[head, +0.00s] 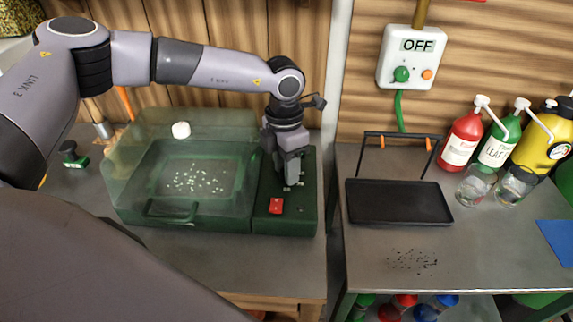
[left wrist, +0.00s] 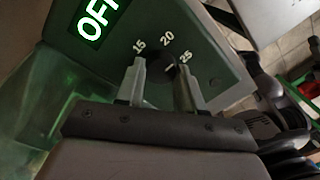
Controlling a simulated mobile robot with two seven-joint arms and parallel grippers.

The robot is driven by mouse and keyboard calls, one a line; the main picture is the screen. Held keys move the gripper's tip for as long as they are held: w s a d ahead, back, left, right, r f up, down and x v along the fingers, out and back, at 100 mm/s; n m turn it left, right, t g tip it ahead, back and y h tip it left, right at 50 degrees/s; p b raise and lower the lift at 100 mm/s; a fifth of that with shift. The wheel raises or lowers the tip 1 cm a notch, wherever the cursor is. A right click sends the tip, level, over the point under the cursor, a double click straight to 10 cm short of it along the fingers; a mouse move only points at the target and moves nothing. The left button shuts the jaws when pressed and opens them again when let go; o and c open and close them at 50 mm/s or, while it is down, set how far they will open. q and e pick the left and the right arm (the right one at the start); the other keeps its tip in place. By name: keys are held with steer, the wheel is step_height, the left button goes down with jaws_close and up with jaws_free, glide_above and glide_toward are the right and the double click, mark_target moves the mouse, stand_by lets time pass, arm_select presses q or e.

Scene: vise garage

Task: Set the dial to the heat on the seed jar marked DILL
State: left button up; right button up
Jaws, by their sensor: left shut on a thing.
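The green propagator (head: 218,222) has a clear lid over a tray of pale specks, with a green control box (head: 310,215) at its right end. My left gripper (head: 291,180) points down onto this box, shut on the dial. In the left wrist view my left gripper's fingers (left wrist: 163,85) stand either side of the dark dial (left wrist: 171,72), mostly hidden between them. The printed marks 15, 20 and 25 surround it, and a display reads OFF (left wrist: 96,18). The dial's exact setting is unclear. No label reading DILL is legible. My right gripper is not in view.
A red switch (head: 276,206) is on the box front. A wall box (head: 408,58) reads OFF. The right table holds a black tray (head: 400,204), a red bottle (head: 462,140), a green bottle (head: 497,148), a yellow bottle (head: 548,140) and clear glass jars (head: 474,187).

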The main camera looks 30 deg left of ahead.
arm_select(q)
steer(key=shift+m, duration=0.3)
steer(key=m+b, duration=0.1)
steer(key=m, duration=0.2)
steer(key=shift+w, duration=0.1)
steer(key=shift+m+b, duration=0.35)
steer(key=shift+m, duration=0.65)
steer(key=shift+r, duration=0.1)
steer(key=o, duration=1)
steer(key=shift+o, duration=0.2)
steer(key=r+b, duration=0.1)
steer(key=r, duration=0.6)
steer(key=shift+w, duration=0.2)
